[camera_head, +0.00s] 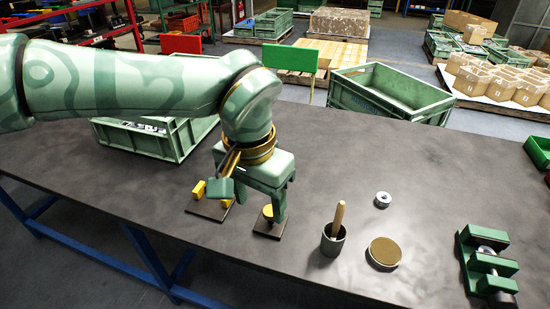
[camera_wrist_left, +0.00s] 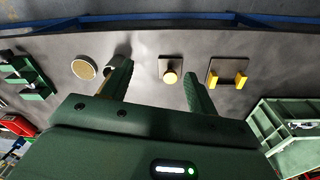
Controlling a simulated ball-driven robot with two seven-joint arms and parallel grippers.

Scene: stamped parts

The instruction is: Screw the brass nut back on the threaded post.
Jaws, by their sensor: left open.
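A round yellow-brass piece (camera_head: 268,211) stands on a small dark square plate (camera_head: 267,230), partly hidden by a finger. It shows from above in the left wrist view (camera_wrist_left: 170,77). It looks like the brass nut on its post, but I cannot make out a thread or tell nut from post. My left gripper (camera_head: 260,206) is open and points down above it. In the left wrist view the piece shows between the spread fingers (camera_wrist_left: 158,92), nearer the right finger, and nothing is held. My right gripper is not in view.
A second plate with two yellow blocks (camera_head: 199,190) stands just left. To the right are a grey cup (camera_head: 333,242) with a wooden handle, a brass-topped disc (camera_head: 384,252), a metal ring (camera_head: 382,199) and a green fixture (camera_head: 487,262). A green crate (camera_head: 187,136) stands behind.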

